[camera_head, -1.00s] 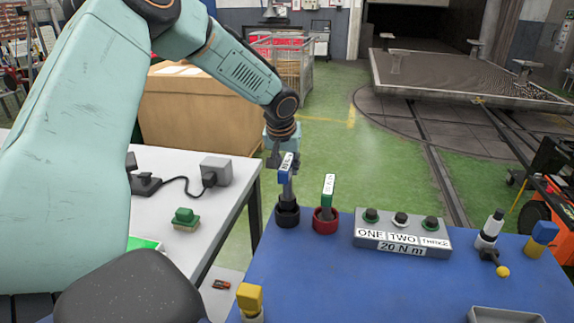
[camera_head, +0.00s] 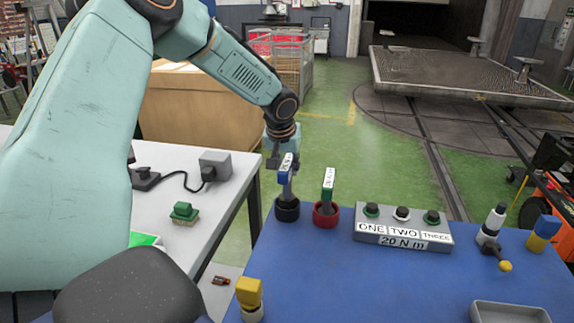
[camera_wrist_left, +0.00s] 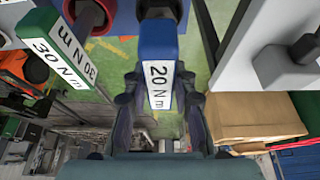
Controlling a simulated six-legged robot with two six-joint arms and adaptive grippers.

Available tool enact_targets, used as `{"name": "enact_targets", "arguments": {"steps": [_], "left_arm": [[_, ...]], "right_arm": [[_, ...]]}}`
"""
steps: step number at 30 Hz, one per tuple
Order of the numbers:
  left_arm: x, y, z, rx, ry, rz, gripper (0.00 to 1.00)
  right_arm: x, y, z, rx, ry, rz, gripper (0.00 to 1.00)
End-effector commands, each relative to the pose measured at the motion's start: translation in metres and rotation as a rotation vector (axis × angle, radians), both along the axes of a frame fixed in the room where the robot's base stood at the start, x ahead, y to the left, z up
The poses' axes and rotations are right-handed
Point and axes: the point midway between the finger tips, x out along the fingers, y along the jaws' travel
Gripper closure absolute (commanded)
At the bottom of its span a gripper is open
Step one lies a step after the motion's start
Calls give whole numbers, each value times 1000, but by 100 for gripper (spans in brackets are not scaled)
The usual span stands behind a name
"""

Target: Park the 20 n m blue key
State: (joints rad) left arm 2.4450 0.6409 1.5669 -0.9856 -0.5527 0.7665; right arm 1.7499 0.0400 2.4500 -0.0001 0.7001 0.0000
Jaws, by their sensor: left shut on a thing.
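The blue key (camera_head: 285,168), labelled 20 N m in the left wrist view (camera_wrist_left: 158,72), stands upright at the black ring-shaped holder (camera_head: 287,209). Its grey shank goes down into the holder's opening. How deep it sits I cannot tell. My left gripper (camera_head: 276,160) is shut on the key from behind; in the left wrist view its fingers flank the blue head. The grey control box (camera_head: 440,250) marked 20 N m, with ONE, TWO and THREE buttons, stands to the right. My right gripper is not in view.
A green key (camera_head: 328,178), marked 30 N m in the left wrist view, stands close by in a red holder (camera_head: 326,215). A lever with a yellow knob (camera_head: 505,266) and a grey tray (camera_head: 508,312) are at the right. The blue tabletop (camera_head: 380,290) is bare at the front middle.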

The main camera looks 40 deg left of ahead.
Motion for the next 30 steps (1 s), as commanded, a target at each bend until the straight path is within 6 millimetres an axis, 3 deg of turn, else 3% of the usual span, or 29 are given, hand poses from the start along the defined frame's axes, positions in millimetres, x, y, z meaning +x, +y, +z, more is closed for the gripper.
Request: {"name": "enact_targets", "arguments": {"steps": [30], "left_arm": [[0,0,-22,1,-2,0,100]], "right_arm": [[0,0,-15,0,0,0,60]]}}
